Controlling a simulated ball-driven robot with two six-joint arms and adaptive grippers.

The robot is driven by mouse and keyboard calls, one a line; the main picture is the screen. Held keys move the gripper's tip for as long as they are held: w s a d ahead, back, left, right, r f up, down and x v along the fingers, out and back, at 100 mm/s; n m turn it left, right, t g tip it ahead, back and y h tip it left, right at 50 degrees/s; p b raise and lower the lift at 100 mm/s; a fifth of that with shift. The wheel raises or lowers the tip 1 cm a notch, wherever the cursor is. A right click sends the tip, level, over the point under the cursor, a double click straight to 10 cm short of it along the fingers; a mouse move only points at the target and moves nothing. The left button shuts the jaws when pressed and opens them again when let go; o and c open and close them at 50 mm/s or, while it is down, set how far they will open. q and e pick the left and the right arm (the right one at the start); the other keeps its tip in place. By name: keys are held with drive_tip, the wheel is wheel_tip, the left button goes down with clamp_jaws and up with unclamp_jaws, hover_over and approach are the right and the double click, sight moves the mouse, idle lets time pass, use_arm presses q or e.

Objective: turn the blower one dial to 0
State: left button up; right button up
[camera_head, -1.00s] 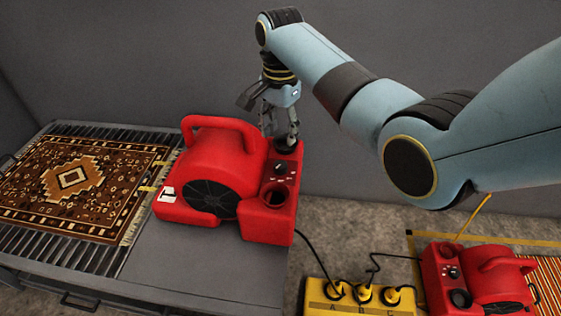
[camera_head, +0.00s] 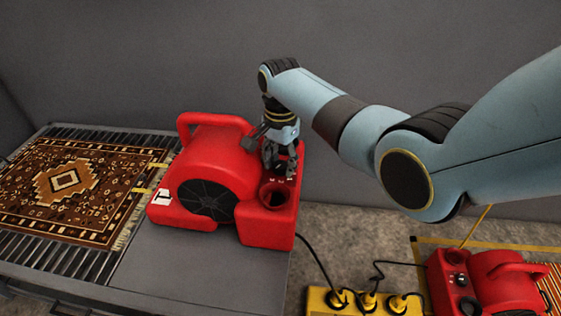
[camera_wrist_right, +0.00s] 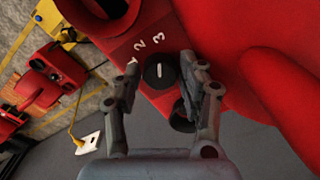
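The red blower one (camera_head: 215,160), with a white label marked 1 on its front corner, stands on the grey table. Its black dial (camera_wrist_right: 159,72) sits on the red top panel, with a white line running nearly upright in the right wrist view, roughly towards the printed 3. The digits 1, 2 and 3 show around it; a 0 is not visible. My right gripper (camera_head: 281,168) points down over this panel and hides the dial in the head view. In the wrist view its fingers (camera_wrist_right: 160,68) are apart, one each side of the dial. My left gripper is out of view.
A patterned rug (camera_head: 62,190) lies on slats at the table's left. A second red blower (camera_head: 490,280) stands on the floor at right, near a yellow socket box (camera_head: 330,302) with black cables. The blower's handle (camera_head: 215,119) rises beside my right gripper.

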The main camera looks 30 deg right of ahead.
drive_tip(key=c, duration=0.7)
